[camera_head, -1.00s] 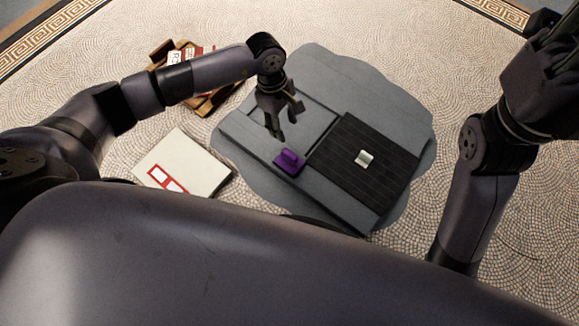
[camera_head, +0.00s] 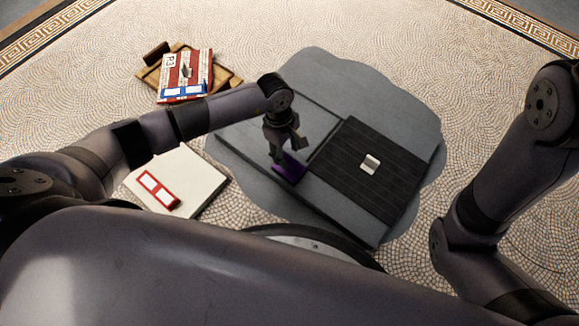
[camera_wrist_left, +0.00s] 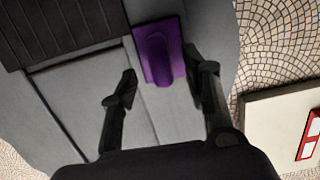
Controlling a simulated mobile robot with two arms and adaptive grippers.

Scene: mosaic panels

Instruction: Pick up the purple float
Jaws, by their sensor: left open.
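The purple float (camera_head: 291,170) lies on the grey slab, just left of the dark ribbed panel. In the left wrist view the purple float (camera_wrist_left: 160,52) shows its flat plate and raised handle, beyond the fingertips and nearer the right finger. My left gripper (camera_head: 283,156) is over the float and hides part of it in the head view.
A dark ribbed panel (camera_head: 350,140) with a small pale block (camera_head: 370,163) lies on the grey slab (camera_head: 325,200). A white board (camera_head: 200,175) with a red-framed piece (camera_head: 158,190) is at left. A wooden tray (camera_head: 150,73) holds a red-striped panel (camera_head: 183,72) behind my left arm.

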